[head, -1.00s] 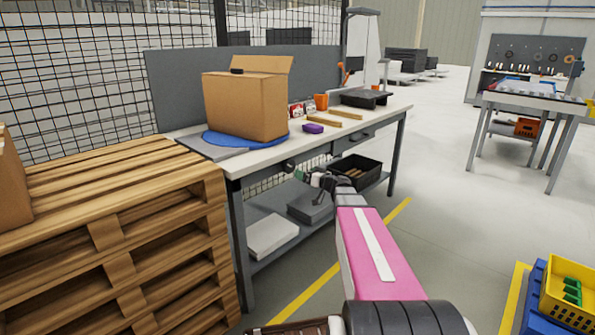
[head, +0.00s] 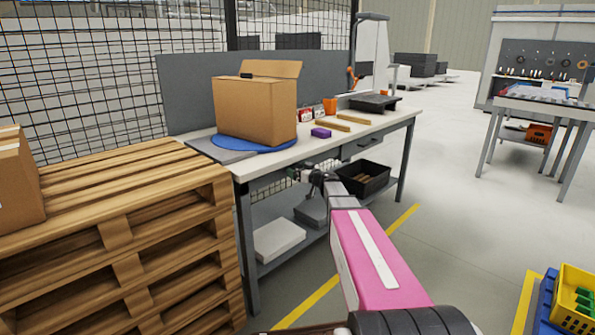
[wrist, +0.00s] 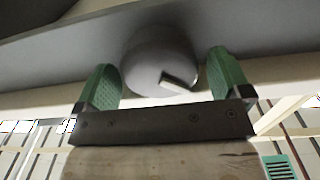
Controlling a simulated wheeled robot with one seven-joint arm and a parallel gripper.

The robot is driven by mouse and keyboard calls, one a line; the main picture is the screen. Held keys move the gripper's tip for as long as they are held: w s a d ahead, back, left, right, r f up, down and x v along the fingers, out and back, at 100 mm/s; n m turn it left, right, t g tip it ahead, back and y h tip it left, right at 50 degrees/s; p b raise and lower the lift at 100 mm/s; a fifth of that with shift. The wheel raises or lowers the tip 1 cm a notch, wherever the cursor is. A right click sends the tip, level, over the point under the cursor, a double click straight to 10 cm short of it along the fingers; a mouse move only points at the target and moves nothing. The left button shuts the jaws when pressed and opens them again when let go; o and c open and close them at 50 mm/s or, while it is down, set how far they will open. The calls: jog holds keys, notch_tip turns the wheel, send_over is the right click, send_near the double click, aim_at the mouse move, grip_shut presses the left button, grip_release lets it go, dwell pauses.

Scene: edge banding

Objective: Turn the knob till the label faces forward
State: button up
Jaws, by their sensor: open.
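In the wrist view a round grey knob (wrist: 158,52) with a pale raised bar on its face sits on a grey surface. My gripper (wrist: 163,82) is open, with one green pad on each side of the knob. A gap shows at the right pad; whether the left pad touches is unclear. In the head view my gripper (head: 304,173) is at the front edge of the workbench (head: 290,156), and the knob cannot be made out there. A cardboard box (head: 257,110) with a raised flap stands on a blue disc (head: 225,145). No label shows on its visible sides.
A purple block (head: 321,132), wooden strips (head: 352,118) and an orange cup (head: 330,104) lie on the bench. A black bin (head: 372,182) sits on the shelf below. A wooden pallet stack (head: 130,225) stands left.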

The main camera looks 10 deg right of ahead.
jog(key=shift+w+a, duration=0.25)
jog(key=c, duration=0.9)
jog(key=shift+m, duration=0.7)
jog(key=o, duration=0.9)
jog(key=v, duration=1.1)
